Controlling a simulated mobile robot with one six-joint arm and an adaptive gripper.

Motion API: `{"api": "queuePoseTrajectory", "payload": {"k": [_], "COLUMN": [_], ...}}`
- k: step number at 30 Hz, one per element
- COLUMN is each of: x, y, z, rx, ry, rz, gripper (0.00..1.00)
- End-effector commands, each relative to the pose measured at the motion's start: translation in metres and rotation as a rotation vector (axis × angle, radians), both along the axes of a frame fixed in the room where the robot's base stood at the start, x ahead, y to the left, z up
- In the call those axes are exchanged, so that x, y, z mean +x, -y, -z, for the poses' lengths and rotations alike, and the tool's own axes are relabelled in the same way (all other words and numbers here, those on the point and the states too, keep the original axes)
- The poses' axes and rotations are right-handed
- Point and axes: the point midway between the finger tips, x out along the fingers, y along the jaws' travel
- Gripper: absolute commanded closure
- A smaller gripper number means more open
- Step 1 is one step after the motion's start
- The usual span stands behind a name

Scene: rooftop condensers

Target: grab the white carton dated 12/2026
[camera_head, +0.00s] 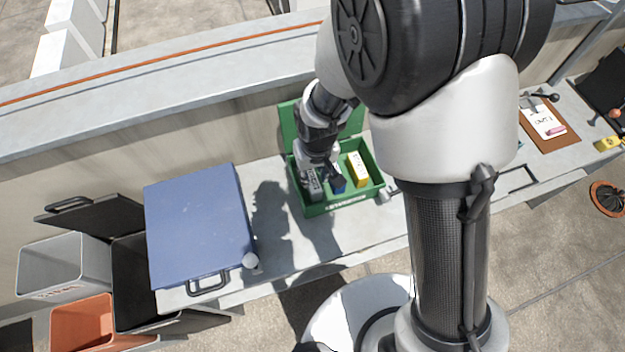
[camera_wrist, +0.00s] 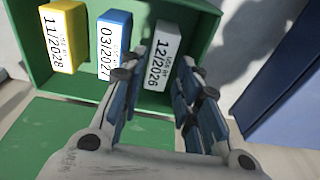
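The white carton dated 12/2026 (camera_wrist: 163,55) stands in a green box (camera_wrist: 200,20), at the right of a row of three in the wrist view. In the head view its top (camera_head: 312,184) shows partly beside my gripper (camera_head: 326,174). A blue carton dated 03/2027 (camera_wrist: 113,45) is next to it, and a yellow carton dated 11/2028 (camera_wrist: 62,38) is at the far left. In the wrist view my gripper (camera_wrist: 160,88) is open, its fingers spread just in front of the white carton's lower end. I cannot tell how far above it they are.
The green box's lid stands open (camera_head: 289,123). A blue cooler-like case (camera_head: 198,222) sits left on the ledge. Bins (camera_head: 65,262) stand at the lower left. A clipboard (camera_head: 546,124) lies at the right. The ledge between case and box is clear.

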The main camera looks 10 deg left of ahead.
Motion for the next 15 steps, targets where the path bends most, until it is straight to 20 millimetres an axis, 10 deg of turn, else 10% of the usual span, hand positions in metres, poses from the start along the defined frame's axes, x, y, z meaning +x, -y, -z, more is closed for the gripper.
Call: {"api": "queuePoseTrajectory", "payload": {"k": [15], "x": [0.006], "y": [-0.005], "z": [0.052], "rx": [-0.001], "ry": [-0.001], "rz": [0.0], "gripper": [0.7]}}
